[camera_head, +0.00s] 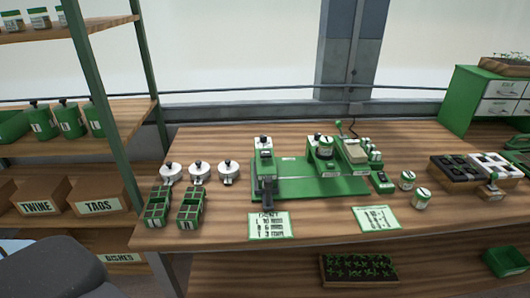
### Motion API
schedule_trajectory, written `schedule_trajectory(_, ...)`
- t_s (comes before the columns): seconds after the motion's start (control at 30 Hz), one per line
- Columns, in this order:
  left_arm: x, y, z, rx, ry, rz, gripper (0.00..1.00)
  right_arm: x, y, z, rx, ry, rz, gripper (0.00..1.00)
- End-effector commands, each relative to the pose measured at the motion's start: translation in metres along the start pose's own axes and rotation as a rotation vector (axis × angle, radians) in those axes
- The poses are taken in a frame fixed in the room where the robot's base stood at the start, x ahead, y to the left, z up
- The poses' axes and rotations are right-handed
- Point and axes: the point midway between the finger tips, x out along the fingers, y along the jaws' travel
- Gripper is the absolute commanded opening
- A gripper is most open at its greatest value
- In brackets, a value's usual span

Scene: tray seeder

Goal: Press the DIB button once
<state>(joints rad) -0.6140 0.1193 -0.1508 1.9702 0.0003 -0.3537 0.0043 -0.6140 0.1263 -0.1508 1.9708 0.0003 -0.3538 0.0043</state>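A green seeder machine (310,184) stands on the wooden table, with an upright green post (264,160) at its left and a round white-topped hopper (326,147) at its back. A small green box with a dark top (382,182) sits at its right end. I cannot make out which part is the DIB button; the labels on the machine are too small to read. Neither gripper shows. A dark rounded part, apparently mine, is at the bottom left, away from the machine.
Three white-lidded round pieces (199,170) and two green cell trays (189,206) stand left of the machine. Instruction cards (270,225) lie along the front edge. Jars (407,180) and a tray of dark and white cells (470,168) stand right. Shelves (100,110) rise at left.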

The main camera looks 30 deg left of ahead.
Motion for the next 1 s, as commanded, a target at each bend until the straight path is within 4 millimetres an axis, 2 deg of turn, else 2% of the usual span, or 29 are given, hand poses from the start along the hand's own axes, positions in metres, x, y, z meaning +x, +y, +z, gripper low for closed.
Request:
schedule_trajectory(0.03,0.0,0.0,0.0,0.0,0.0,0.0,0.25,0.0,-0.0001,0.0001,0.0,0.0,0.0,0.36)
schedule_trajectory(0.23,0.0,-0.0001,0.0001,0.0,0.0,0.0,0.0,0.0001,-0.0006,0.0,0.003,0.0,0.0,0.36)
schedule_trajectory(1.0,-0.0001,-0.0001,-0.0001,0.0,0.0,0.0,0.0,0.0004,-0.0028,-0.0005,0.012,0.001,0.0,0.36)
